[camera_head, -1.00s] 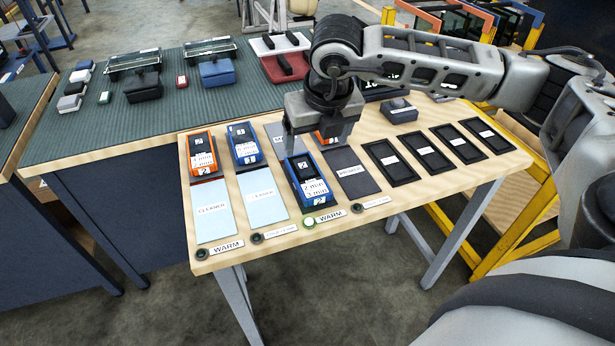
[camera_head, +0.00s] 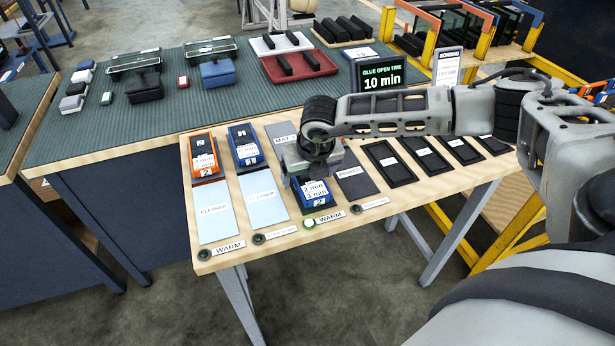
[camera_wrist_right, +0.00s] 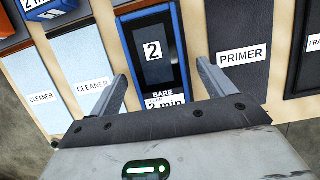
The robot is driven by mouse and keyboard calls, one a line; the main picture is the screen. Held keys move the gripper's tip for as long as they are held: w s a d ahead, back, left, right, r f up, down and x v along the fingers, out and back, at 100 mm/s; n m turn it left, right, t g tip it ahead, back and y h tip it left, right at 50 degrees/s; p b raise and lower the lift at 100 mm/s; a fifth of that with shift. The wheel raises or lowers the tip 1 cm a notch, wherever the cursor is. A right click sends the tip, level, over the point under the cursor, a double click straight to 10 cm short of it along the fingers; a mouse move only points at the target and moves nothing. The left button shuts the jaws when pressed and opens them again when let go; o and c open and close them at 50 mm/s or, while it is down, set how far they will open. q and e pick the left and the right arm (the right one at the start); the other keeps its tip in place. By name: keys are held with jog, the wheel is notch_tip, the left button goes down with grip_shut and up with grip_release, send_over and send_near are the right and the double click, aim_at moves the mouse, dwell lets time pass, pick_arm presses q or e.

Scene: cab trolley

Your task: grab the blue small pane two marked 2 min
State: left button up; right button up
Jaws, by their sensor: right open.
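The blue small pane two (camera_head: 318,199) is a blue-framed case with a black face on the light wood table, on the mat between the cleaner and primer mats. In the right wrist view the pane (camera_wrist_right: 153,50) shows a "2" label and the words "BARE" and "2 min". My open right gripper (camera_wrist_right: 161,85) has one finger on each side of it, with no clear grip on it. My left gripper is not in view.
An orange case (camera_head: 203,155) and another blue case (camera_head: 245,146) stand at the left. Light blue cleaner mats (camera_head: 213,212) and a dark primer mat (camera_head: 354,186) flank the pane. Black trays (camera_head: 388,160) lie to the right. A sign (camera_head: 383,82) reads "GLUE OPEN TIME 10 min".

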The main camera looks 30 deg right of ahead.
jog(key=c, duration=1.3)
jog(key=shift+r, duration=0.1)
